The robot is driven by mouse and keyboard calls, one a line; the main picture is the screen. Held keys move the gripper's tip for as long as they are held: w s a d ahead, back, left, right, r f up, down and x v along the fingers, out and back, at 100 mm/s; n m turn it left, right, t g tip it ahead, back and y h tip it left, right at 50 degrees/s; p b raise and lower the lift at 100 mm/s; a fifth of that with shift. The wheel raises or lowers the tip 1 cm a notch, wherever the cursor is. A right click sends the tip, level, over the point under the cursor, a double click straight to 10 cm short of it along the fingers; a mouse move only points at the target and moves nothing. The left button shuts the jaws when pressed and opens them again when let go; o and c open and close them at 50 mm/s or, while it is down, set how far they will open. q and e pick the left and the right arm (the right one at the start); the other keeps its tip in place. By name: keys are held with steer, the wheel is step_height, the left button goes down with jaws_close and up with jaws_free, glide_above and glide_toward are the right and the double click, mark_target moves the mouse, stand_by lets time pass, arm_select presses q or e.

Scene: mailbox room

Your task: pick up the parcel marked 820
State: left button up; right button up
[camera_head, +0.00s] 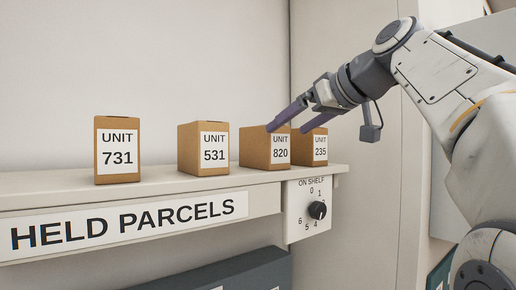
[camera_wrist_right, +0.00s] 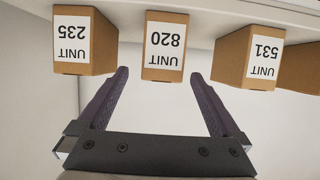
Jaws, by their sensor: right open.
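The parcel marked 820 (camera_head: 256,149) is a brown box with a white label, standing on the shelf between the parcels marked 531 (camera_head: 192,150) and 235 (camera_head: 307,150). My right gripper (camera_head: 292,127) is open in front of the 820 parcel, partly covering its top and that of 235. In the right wrist view, which is upside down, the 820 parcel (camera_wrist_right: 165,72) is centred just beyond the two purple fingers (camera_wrist_right: 162,79), with nothing between them. Parcel 235 (camera_wrist_right: 84,72) and parcel 531 (camera_wrist_right: 246,66) flank it. My left gripper is not in view.
A parcel marked 731 (camera_head: 117,187) stands at the left end of the shelf (camera_head: 75,199). A sign reading HELD PARCELS (camera_head: 130,221) and a dial panel (camera_head: 297,226) are on the shelf's front. Gaps separate the parcels; 820 and 235 stand closest together in the head view.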

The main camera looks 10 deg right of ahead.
mark_target(280, 132)
steer(key=x, duration=0.2)
steer(key=p+x, duration=0.1)
steer(key=x, duration=0.2)
steer(key=shift+a+r, duration=0.1)
steer(key=shift+a, duration=0.25)
steer(key=p+x, duration=0.2)
steer(key=x, duration=0.2)
steer(key=shift+w+a, duration=0.15)
steer(key=shift+w, duration=0.25)
steer(key=shift+w+f, duration=0.25)
steer(key=shift+r, duration=0.15)
jaws_close()
